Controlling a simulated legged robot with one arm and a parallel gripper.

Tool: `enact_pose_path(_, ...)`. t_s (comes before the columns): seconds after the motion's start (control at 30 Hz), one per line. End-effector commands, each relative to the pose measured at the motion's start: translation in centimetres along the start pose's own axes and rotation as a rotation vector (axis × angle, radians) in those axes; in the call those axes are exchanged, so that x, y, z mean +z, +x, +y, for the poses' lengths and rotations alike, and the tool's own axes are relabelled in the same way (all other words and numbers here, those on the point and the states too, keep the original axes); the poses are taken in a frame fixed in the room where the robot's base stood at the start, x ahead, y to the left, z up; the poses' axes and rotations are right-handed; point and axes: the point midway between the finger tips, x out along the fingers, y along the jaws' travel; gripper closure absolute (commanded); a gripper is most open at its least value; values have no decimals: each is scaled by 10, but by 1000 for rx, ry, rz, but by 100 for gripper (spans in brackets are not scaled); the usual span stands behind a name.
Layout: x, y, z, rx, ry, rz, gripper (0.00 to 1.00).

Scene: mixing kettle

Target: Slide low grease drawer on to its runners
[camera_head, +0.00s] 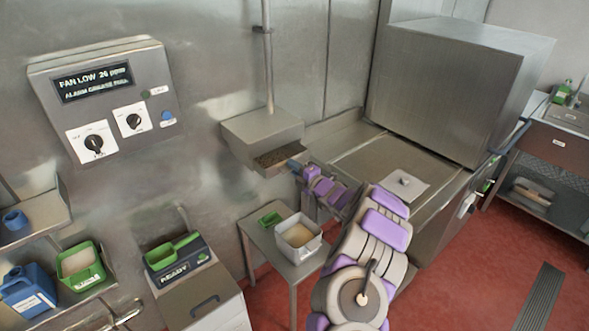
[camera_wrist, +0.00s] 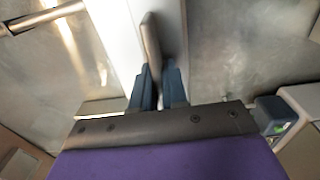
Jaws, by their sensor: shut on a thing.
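The low grease drawer (camera_head: 280,158) is a shallow grey metal tray with brown contents. It shows at the lower front of a grey box (camera_head: 258,127) on the wall, partly out of it. My gripper (camera_head: 293,164) is at the drawer's front right side. In the wrist view its dark blue fingers (camera_wrist: 158,88) are shut on an upright metal handle (camera_wrist: 151,45), which appears to be the drawer's. A pale flat surface shows behind the handle. The runners are hidden, so I cannot tell how the drawer sits on them.
A small table (camera_head: 258,236) below holds a square pan (camera_head: 298,238) and a green tray (camera_head: 270,219). A control panel (camera_head: 105,98) is on the wall at left. A steel counter (camera_head: 362,158) with a large steel box (camera_head: 440,85) stands at right.

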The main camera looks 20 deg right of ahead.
Motion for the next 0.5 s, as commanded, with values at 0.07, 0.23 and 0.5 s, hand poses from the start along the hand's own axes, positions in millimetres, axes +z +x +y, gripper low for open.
enact_pose_path(0.07,0,2,1,2,-1,1,100)
enact_pose_path(0.23,0,5,0,2,-2,1,100)
enact_pose_path(0.5,0,9,0,2,0,2,100)
